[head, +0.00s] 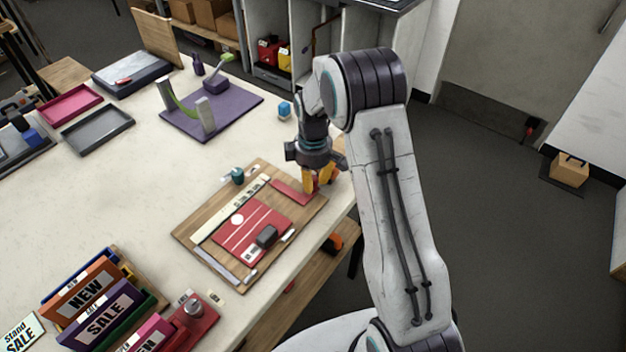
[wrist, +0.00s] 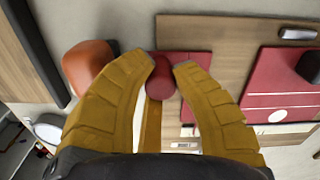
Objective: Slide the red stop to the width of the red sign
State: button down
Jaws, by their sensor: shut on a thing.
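The red stop (head: 288,191) lies on the wooden board (head: 190,236) near its far right end. My gripper (head: 313,187) points down over the stop, and its yellow fingers are shut on the stop's dark red knob (wrist: 162,78). The stop's flat red plate (wrist: 196,64) shows beside the fingers in the wrist view. The red sign (head: 238,238) lies flat on the same board, with a black block (head: 267,236) on it. It also shows in the wrist view (wrist: 270,82). A strip of bare wood separates stop and sign. The fingers hide part of the stop.
A pale scale strip (head: 222,217) runs along the board, with a small teal object (head: 237,175) beside it. A sign rack (head: 100,310) stands at the front left, a purple mat (head: 235,112) farther back. The table's middle is clear.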

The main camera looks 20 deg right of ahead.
aim_at(293, 212)
jog(key=s+a+b, duration=0.1)
jog(key=a, duration=0.1)
jog(key=s+a+b, duration=0.1)
jog(key=s+a, duration=0.1)
jog(key=s+a+b, duration=0.1)
jog(key=s+a, duration=0.1)
jog(key=a, duration=0.1)
jog(key=shift+s+f, duration=0.15)
jog(key=shift+d, duration=0.1)
jog(key=c, duration=1)
grip_release()
jog(key=shift+w+r, duration=0.2)
jog(key=shift+r, duration=0.45)
notch_tip(293, 212, up, 11)
jog(key=shift+s+f, duration=0.1)
